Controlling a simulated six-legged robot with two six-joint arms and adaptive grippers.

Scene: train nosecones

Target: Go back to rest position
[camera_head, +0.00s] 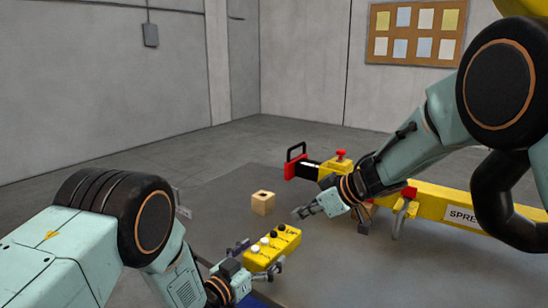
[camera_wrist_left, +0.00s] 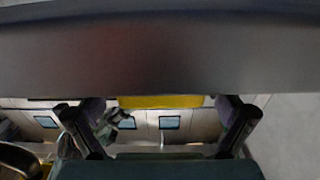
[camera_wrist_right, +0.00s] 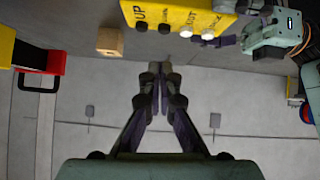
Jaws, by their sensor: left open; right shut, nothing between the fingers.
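My left gripper (camera_head: 258,262) is open beside the yellow control box (camera_head: 272,247). The box has dark and white buttons, and it also shows at the top of the right wrist view (camera_wrist_right: 178,14). In the left wrist view the fingers of my left gripper (camera_wrist_left: 165,128) are wide apart, with a yellow strip beyond them; a grey surface fills the top. I cannot tell whether the fingers touch the box. My right gripper (camera_head: 303,212) is shut and empty above the table, up and right of the box. Its closed fingertips show in the right wrist view (camera_wrist_right: 160,78).
A wooden block with a square hole (camera_head: 263,203) stands on the grey table (camera_head: 370,270). A long yellow spreader tool (camera_head: 455,210) with red parts lies behind and beneath my right arm. A pinboard (camera_head: 415,32) hangs on the back wall.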

